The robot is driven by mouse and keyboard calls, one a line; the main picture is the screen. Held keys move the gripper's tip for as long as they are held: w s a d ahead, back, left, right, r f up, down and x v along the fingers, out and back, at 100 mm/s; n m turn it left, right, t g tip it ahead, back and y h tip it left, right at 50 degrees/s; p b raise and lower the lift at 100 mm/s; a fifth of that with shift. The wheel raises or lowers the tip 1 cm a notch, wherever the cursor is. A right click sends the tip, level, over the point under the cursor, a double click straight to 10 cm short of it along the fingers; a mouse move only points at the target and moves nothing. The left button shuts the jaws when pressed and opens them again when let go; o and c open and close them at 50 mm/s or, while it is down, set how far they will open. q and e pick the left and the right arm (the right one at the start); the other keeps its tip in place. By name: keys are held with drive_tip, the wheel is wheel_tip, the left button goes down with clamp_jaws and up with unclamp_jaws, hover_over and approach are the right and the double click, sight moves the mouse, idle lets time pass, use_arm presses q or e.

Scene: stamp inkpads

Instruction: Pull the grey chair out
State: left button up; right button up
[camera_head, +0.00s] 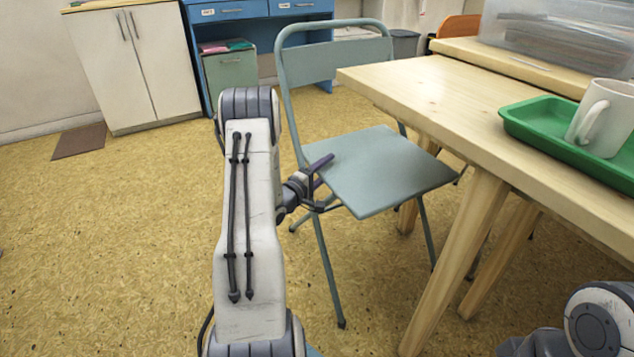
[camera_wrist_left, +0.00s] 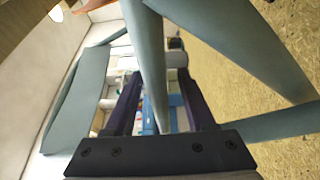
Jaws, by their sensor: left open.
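The grey chair (camera_head: 370,175) is a folding chair with a blue-grey seat and metal frame, standing unfolded at the left end of the wooden table. My left gripper (camera_head: 320,174) is open at the near left edge of the seat, beside the frame. In the left wrist view, a grey frame tube (camera_wrist_left: 149,55) of the chair runs down between the dark fingers of my open gripper (camera_wrist_left: 161,112). The fingers look apart from the tube, though contact is hard to judge. My right gripper is out of view.
The wooden table (camera_head: 437,98) overlaps the chair's right side, its leg (camera_head: 455,265) close to the chair legs. A green tray (camera_head: 540,140) with a white mug (camera_head: 601,118) stands on it. Yellow-brown floor (camera_head: 120,240) is clear at left. A white cabinet (camera_head: 135,65) stands behind.

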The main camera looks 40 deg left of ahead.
use_arm(q)
drive_tip(key=shift+w+b, duration=0.35)
drive_tip(key=shift+w, duration=0.85)
clamp_jaws()
idle(0.6)
